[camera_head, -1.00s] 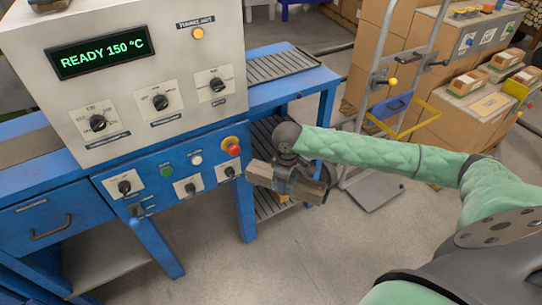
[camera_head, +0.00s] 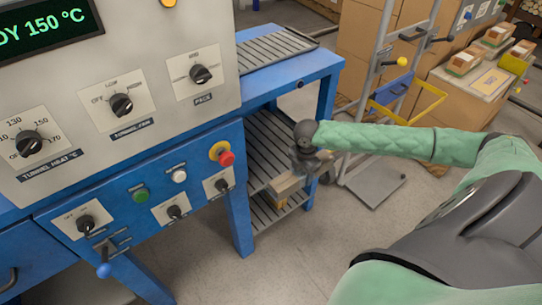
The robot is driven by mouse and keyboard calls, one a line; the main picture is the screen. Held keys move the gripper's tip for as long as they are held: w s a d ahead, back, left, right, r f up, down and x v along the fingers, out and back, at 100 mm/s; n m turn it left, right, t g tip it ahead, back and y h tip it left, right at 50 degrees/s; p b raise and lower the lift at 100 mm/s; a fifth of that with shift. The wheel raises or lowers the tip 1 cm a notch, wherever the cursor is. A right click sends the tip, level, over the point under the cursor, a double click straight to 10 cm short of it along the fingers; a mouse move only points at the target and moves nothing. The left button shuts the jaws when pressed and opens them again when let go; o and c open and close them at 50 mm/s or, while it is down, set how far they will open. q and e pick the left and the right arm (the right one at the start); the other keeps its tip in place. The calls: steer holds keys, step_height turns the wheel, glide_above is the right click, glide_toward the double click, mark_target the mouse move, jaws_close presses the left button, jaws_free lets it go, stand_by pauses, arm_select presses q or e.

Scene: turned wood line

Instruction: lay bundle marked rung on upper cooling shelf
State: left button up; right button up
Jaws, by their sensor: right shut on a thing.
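My right gripper (camera_head: 308,163) is shut on a pale wooden bundle (camera_head: 286,186), at the open right end of the blue bench. The wrist hides part of the gripper, and no marking on the bundle can be read. The upper slatted cooling shelf (camera_head: 268,138) sits under the bench top. The bundle shows in front of the shelf's near right part; I cannot tell whether it touches. A lower slatted shelf (camera_head: 264,216) is below, with a small wood-coloured piece (camera_head: 281,204) mostly hidden behind the bundle. My left gripper is out of view.
The blue bench leg (camera_head: 238,215) stands left of the shelves, and another leg (camera_head: 325,115) stands at the right. A control panel (camera_head: 150,190) with a red button fills the left. A hand truck (camera_head: 375,180) stands right, near cartons (camera_head: 485,75).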

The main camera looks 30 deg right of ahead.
glide_above(273, 159)
steer(key=shift+s+d+b, duration=0.15)
steer(key=shift+s+b, duration=0.05)
steer(key=shift+b, duration=0.15)
steer(key=shift+w+f, duration=0.1)
steer(key=shift+w, duration=0.2)
step_height(273, 159, down, 3)
steer(key=shift+s+f, duration=0.1)
steer(key=shift+f, duration=0.05)
steer(key=o, duration=1.3)
